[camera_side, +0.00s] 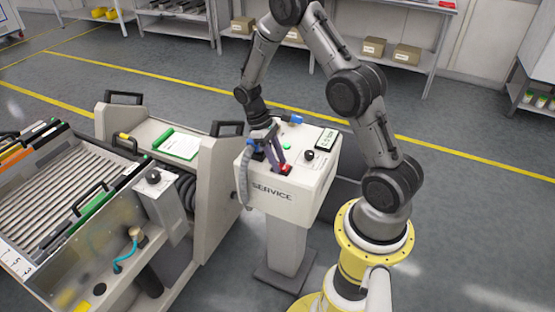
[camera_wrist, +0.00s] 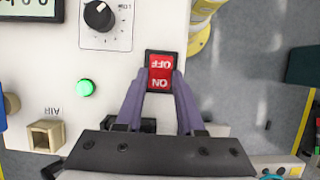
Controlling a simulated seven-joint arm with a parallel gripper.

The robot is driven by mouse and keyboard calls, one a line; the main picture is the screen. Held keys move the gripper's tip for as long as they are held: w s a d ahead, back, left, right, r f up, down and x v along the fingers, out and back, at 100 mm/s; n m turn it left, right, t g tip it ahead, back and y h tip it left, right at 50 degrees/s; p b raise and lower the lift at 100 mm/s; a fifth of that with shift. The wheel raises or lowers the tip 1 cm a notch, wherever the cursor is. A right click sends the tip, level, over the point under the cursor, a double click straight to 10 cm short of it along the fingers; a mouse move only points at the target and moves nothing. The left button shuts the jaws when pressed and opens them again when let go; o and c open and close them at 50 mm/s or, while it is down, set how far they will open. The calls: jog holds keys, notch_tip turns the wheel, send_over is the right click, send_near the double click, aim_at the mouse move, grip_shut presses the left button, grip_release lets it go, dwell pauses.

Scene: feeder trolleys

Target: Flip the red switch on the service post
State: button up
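The red switch (camera_side: 286,168) sits on top of the white service post (camera_side: 312,185), near its front edge. In the wrist view the red switch (camera_wrist: 161,68) is a rocker in a black frame, with ON and OFF lettering upside down. My gripper (camera_side: 279,164) is over the post top, pointing down at the switch. In the wrist view my gripper's purple fingertips (camera_wrist: 162,76) are apart, one on each side of the rocker, with nothing held. I cannot tell whether they touch it or which way it is tipped.
A green lamp (camera_wrist: 86,88), a black knob (camera_wrist: 99,15), a display (camera_side: 326,139) and a brass-coloured AIR socket (camera_wrist: 46,136) share the post top. A grey hose (camera_side: 243,178) hangs at its left. A feeder trolley (camera_side: 215,185) stands close on the left. Floor is clear behind.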

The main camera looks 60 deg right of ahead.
grip_shut()
jog(key=t, duration=0.3)
jog(key=shift+s+r, duration=0.2)
jog(key=shift+s, duration=0.15)
jog(key=shift+s+t, duration=0.1)
jog(key=shift+t, duration=0.7)
jog(key=o, duration=0.9)
grip_release()
jog(key=shift+c, duration=0.2)
